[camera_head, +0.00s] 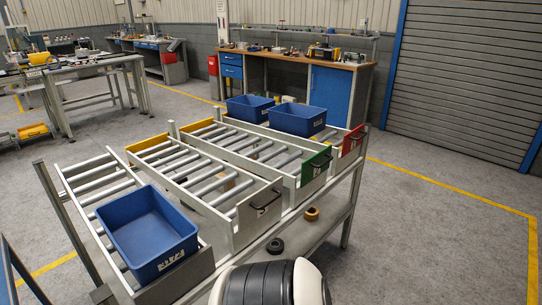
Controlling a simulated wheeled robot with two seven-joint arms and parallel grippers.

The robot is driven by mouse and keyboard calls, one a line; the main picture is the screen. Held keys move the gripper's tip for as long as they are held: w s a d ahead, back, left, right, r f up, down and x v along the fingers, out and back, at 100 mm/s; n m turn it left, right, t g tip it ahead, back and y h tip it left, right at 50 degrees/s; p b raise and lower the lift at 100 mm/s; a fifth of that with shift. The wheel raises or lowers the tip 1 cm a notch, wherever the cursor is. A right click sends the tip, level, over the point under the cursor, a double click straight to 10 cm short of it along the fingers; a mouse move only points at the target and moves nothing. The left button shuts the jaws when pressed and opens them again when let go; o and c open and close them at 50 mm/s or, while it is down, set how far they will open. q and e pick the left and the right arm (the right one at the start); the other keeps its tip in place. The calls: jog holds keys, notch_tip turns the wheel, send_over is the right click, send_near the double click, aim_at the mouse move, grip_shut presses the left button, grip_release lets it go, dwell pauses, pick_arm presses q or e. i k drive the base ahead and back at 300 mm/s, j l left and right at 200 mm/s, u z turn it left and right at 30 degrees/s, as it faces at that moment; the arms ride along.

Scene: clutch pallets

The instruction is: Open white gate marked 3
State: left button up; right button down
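A white gate (260,213) stands upright at the near end of the second roller lane from the left, with a black handle on its top. A small mark shows on its face, too small to read. The lane (205,182) behind it holds bare rollers and no crate. Neither of my grippers is in view. A black and white rounded part at the bottom middle is mine, in front of the rack.
The left lane holds a blue crate (148,232). A green gate (315,166) and a red gate (353,140) close the right lanes, with blue crates (298,120) at the back. Dark and orange rings lie on the lower shelf (322,226). Floor on the right is clear.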

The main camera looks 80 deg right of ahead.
aim_at(250, 210)
jog(key=z, duration=2.45)
